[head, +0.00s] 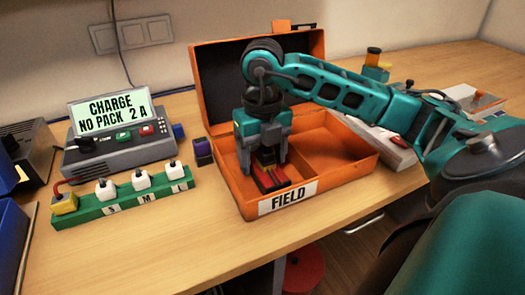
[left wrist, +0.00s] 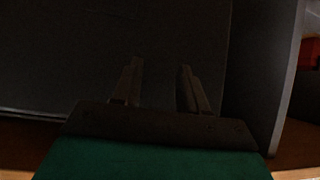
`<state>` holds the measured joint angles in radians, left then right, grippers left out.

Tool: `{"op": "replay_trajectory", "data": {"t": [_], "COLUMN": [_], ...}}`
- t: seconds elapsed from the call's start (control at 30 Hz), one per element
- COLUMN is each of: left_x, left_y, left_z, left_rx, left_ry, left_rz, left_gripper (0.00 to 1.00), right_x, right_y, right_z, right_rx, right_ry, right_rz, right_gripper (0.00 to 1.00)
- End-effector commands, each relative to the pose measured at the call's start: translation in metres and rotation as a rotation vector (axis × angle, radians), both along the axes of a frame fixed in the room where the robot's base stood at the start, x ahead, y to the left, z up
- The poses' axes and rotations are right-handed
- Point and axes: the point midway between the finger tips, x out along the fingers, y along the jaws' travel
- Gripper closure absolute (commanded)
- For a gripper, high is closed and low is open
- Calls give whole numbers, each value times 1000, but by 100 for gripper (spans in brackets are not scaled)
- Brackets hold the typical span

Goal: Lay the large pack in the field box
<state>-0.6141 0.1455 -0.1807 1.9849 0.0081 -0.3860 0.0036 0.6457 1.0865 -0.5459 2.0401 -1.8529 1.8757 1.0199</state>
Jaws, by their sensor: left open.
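The orange field box (head: 330,180) stands open on the bench, its dark-lined lid tilted back and a FIELD label on its front. A red pack (head: 270,178) with a dark top and yellow parts lies in its left front compartment, and looks like the large pack. My right gripper (head: 264,165) reaches down into that compartment, its fingers on either side of the pack's back part. Whether they press on it is unclear, and they partly hide it. My left gripper (left wrist: 160,85) shows in the left wrist view, open and empty, before a dark surface.
A grey charger (head: 120,145) reads CHARGE NO PACK 2 A. A green strip (head: 125,205) with a yellow plug and several white plugs lies in front of it. A small purple item (head: 203,152) stands beside the box. The bench front is clear between strip and box.

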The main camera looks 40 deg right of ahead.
Motion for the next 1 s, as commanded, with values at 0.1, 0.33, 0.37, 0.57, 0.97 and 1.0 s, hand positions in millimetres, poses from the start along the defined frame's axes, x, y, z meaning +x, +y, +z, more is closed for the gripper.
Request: {"op": "replay_trajectory", "data": {"t": [0.1, 0.33, 0.37, 0.57, 0.97, 1.0], "left_x": [0, 0, 0, 1, -4, -5], "left_y": [0, 0, 0, 0, 12, 13], "left_z": [1, 2, 3, 7, 18, 18], "left_rx": [1, 0, 0, 2, 23, 24], "left_ry": [-1, -2, -2, -6, -4, -3], "left_rz": [-1, -1, -1, -1, 14, 16], "left_gripper": [57, 57, 57, 57, 57, 57], "right_x": [0, 0, 0, 1, 1, 1], "right_y": [0, 0, 0, 0, 0, 0], "right_z": [0, 1, 2, 28, 109, 113], "right_rx": [0, 0, 0, 1, 0, -1], "right_ry": [0, 0, 0, -6, -3, -2], "right_rz": [0, 0, 0, 0, -1, 0], "right_gripper": [20, 20, 20, 20, 20, 20]}}
